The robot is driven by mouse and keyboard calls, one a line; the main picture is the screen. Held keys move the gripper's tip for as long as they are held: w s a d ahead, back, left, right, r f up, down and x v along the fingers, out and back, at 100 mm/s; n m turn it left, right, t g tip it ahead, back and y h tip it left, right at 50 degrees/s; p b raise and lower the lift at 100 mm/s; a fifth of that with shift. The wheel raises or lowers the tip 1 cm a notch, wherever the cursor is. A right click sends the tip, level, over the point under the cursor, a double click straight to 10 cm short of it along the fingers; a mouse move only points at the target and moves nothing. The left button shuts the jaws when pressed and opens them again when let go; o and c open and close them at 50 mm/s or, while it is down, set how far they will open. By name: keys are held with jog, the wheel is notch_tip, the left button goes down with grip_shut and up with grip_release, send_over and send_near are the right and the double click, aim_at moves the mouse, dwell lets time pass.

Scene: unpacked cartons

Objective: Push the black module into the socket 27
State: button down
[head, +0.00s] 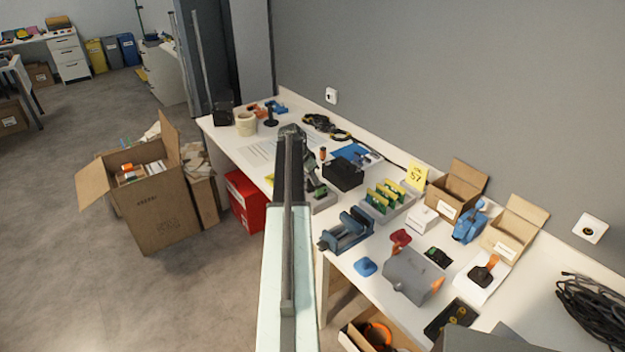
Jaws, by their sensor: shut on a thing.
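My arm rises through the middle of the head view and bends over the workbench (358,262). Dark parts just right of it look like my gripper (312,180), small and mostly hidden by the arm. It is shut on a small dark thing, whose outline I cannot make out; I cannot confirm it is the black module. A low grey block (324,199) with some green shows beside it. I cannot read a number 27 on any socket. A yellow card (415,176) on the bench seems to read 57.
A black box (343,174), a rack of green boards (386,201) and a blue vise (347,231) crowd the bench near my gripper. A grey case (412,275) and open cartons (454,190) stand to the right. A large carton (150,205) is on the floor left.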

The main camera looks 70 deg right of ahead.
jog(key=shift+f, duration=0.25)
jog(key=c, duration=1.4)
grip_release()
jog(key=shift+r, duration=0.1)
jog(key=shift+c, duration=0.2)
